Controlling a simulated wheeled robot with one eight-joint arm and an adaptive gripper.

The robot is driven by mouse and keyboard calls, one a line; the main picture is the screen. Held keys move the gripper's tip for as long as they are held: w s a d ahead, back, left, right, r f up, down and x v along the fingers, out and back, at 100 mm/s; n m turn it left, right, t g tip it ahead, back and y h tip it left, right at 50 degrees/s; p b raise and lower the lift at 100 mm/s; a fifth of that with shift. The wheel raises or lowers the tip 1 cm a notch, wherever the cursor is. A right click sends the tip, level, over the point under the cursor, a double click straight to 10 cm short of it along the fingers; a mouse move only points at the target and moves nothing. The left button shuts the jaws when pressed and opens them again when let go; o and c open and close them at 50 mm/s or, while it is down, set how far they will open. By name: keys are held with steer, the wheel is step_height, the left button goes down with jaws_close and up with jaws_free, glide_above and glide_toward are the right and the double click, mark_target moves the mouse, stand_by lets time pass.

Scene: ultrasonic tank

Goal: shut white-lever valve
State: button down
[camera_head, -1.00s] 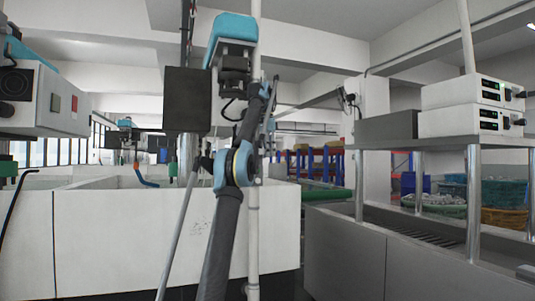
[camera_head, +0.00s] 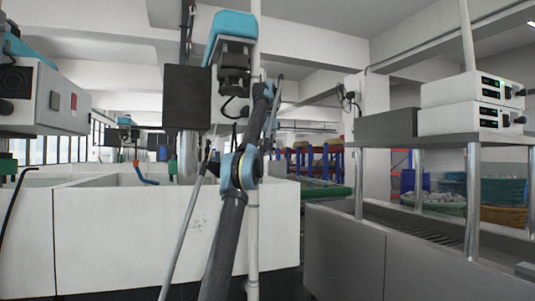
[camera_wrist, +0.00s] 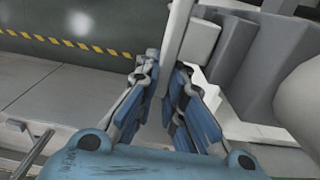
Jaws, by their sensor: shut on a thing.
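In the wrist view, my gripper (camera_wrist: 163,80) has its two blue-padded fingers closed around the lower end of a pale bar. This bar looks like the white lever (camera_wrist: 174,36). It runs up from between the fingertips to the top edge of the picture. The valve body is not clearly shown, and I cannot tell how far the lever is turned. In the head view, my gripper and the lever cannot be made out behind my arm.
White tanks (camera_head: 125,235) stand at the left and middle. A white vertical pipe (camera_head: 253,225) runs close to my arm. At the right, a grey bench (camera_head: 345,250) carries a shelf with two white control boxes (camera_head: 475,105). Yellow-black striping (camera_wrist: 60,41) shows in the wrist view.

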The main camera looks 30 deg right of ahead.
steer(key=c, duration=2)
jaws_free()
steer(key=shift+w+d+f, duration=0.1)
steer(key=shift+o, duration=0.2)
